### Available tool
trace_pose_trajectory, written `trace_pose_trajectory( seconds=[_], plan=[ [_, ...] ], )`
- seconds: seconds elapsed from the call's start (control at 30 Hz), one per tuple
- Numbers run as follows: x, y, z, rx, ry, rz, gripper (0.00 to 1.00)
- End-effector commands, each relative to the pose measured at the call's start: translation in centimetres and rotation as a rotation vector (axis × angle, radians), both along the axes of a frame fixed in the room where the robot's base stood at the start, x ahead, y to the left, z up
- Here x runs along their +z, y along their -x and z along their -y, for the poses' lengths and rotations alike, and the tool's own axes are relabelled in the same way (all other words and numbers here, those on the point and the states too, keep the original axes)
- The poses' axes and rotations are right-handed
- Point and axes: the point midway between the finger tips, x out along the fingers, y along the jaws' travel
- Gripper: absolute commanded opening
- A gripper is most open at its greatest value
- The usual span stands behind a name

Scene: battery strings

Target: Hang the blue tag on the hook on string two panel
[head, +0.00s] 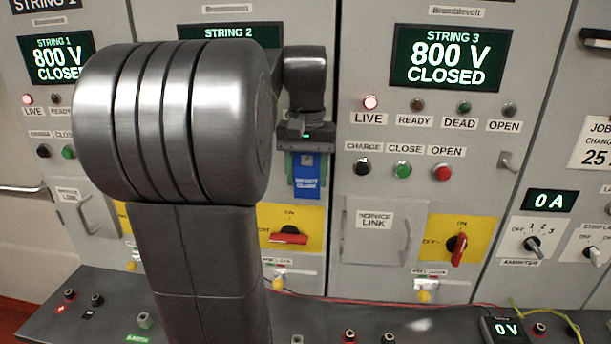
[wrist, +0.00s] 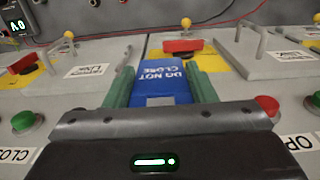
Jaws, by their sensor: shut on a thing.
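The blue tag (head: 307,182) with white lettering is held between the green fingers of my gripper (head: 306,163), in front of the right side of the string 2 panel (head: 265,95). In the wrist view the tag (wrist: 161,79) sits between both fingers of my gripper (wrist: 157,82), its "DO NOT CLOSE" lettering upside down. The string 2 display (head: 229,31) is mostly hidden by my arm. The string two hook cannot be made out; my gripper and arm cover much of that panel. I cannot tell whether the tag touches the panel.
The string 3 panel (head: 350,95) on the right has its own small hook (head: 508,161). Below the tag are a red rotary handle (head: 288,235) on a yellow plate and a bench (head: 380,320) with terminals and wires. A red button (wrist: 267,105) shows near the right finger.

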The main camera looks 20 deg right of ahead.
Motion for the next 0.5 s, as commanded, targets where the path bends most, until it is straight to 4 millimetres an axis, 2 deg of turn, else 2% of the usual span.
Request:
trace_pose_trajectory(
  seconds=[0.5],
  plan=[
    [-0.5,-2.3,1.1,0.000,0.000,0.000,0.29]
  ],
)
